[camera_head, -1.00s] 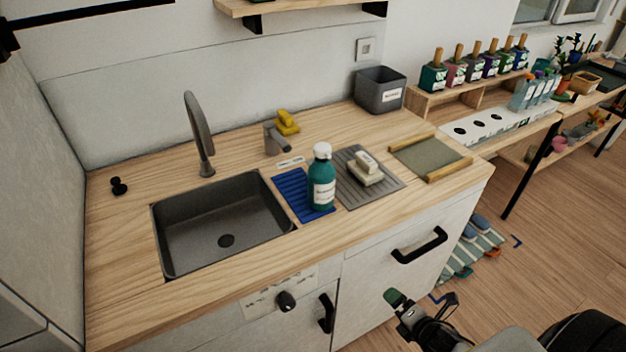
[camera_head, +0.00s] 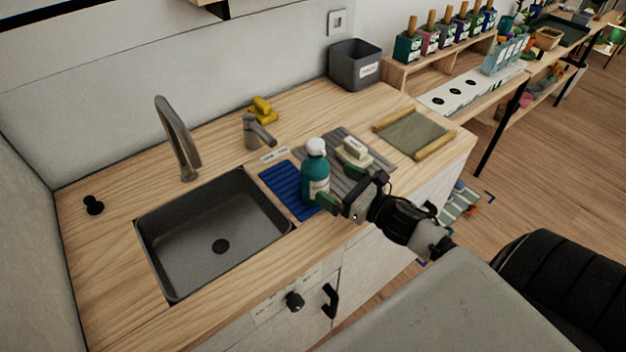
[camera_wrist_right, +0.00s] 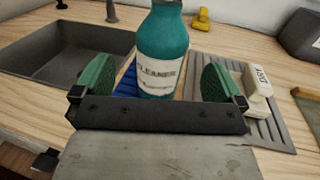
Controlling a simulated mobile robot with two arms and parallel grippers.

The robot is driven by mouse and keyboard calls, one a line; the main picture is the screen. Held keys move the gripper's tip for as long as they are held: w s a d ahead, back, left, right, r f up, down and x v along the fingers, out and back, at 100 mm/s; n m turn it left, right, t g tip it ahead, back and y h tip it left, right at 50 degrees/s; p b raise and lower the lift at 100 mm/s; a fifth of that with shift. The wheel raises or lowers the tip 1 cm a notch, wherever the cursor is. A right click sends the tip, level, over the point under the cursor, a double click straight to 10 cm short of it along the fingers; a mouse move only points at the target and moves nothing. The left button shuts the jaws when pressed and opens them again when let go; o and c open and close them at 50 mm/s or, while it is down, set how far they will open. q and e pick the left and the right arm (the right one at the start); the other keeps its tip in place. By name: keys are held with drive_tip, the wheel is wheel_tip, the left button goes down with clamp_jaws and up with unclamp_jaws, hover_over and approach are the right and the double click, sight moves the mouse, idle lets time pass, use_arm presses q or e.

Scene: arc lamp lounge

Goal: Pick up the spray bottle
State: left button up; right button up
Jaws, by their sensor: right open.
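The spray bottle (camera_head: 315,170) is teal with a white top and a white label. It stands upright on the blue ribbed mat (camera_head: 280,187) beside the sink. It also shows in the right wrist view (camera_wrist_right: 163,45), with its label reading "CLEANER" and its top cut off by the frame edge. My right gripper (camera_head: 351,192) is open next to the bottle, at its right front. In the right wrist view, the green pads of my right gripper (camera_wrist_right: 160,80) are apart, with the bottle ahead between them. I cannot see contact. My left gripper is not in view.
A dark sink (camera_head: 213,235) with a tall faucet (camera_head: 178,140) lies left of the bottle. A soap block (camera_head: 354,152) rests on a grey ribbed mat (camera_head: 375,157) close by on the right. A grey bin (camera_head: 355,66) stands at the back.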

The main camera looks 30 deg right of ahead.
sight(315, 170)
drive_tip(key=shift+w+a+r, duration=0.1)
drive_tip(key=shift+w+a, duration=0.1)
drive_tip(key=shift+w, duration=0.35)
drive_tip(key=shift+w+a, duration=0.1)
drive_tip(key=shift+w, duration=0.2)
drive_tip(key=p+x, duration=0.2)
drive_tip(key=x, duration=0.2)
drive_tip(key=shift+w, duration=0.45)
drive_tip(key=shift+w+p, duration=0.25)
drive_tip(key=shift+p, duration=0.05)
drive_tip(key=shift+f, duration=0.25)
drive_tip(key=shift+c, duration=1.4)
drive_tip(key=c, duration=1)
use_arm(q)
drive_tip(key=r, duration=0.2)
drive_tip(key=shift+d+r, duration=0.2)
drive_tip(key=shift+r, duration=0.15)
use_arm(e)
drive_tip(key=shift+r, duration=0.1)
drive_tip(key=shift+r, duration=0.1)
